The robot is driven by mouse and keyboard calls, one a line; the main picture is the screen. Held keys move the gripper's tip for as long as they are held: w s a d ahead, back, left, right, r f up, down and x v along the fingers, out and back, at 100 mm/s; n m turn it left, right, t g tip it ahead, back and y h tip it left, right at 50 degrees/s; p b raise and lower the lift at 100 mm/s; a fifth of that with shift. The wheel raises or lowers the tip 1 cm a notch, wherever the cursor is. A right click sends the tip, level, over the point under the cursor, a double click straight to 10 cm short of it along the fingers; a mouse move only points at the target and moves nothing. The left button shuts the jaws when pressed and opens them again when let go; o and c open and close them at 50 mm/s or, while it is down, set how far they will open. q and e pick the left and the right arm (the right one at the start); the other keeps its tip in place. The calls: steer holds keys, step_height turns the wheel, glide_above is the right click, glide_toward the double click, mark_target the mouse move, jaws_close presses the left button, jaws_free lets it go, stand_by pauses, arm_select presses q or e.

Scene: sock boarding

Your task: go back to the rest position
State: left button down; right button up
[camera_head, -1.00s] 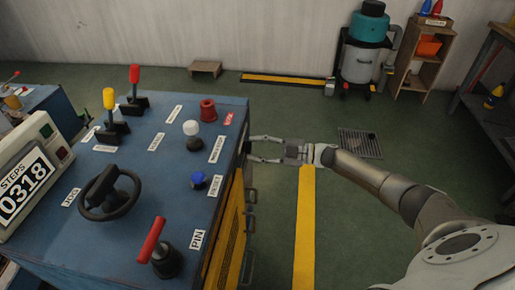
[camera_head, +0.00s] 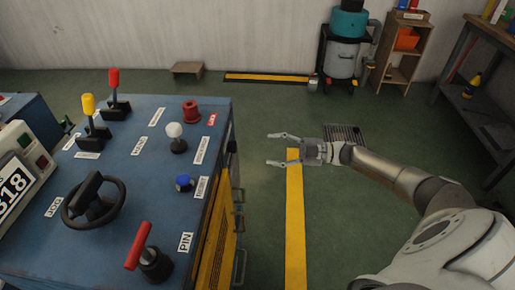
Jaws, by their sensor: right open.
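My right gripper (camera_head: 277,149) is open and empty. It hangs over the green floor to the right of the blue machine console (camera_head: 130,205), apart from its side, with the fingers pointing left toward it. My right arm reaches in from the lower right. My left gripper does not show.
The console top carries a black wheel (camera_head: 93,203), a red lever (camera_head: 138,246), yellow (camera_head: 89,105) and red (camera_head: 114,78) levers, and several knobs. A grey vacuum (camera_head: 343,55), a wooden shelf (camera_head: 401,55) and a workbench (camera_head: 485,45) stand behind and to the right. Floor around my gripper is clear.

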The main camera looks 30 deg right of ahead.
steer(key=shift+v, duration=1.1)
steer(key=shift+f, duration=0.15)
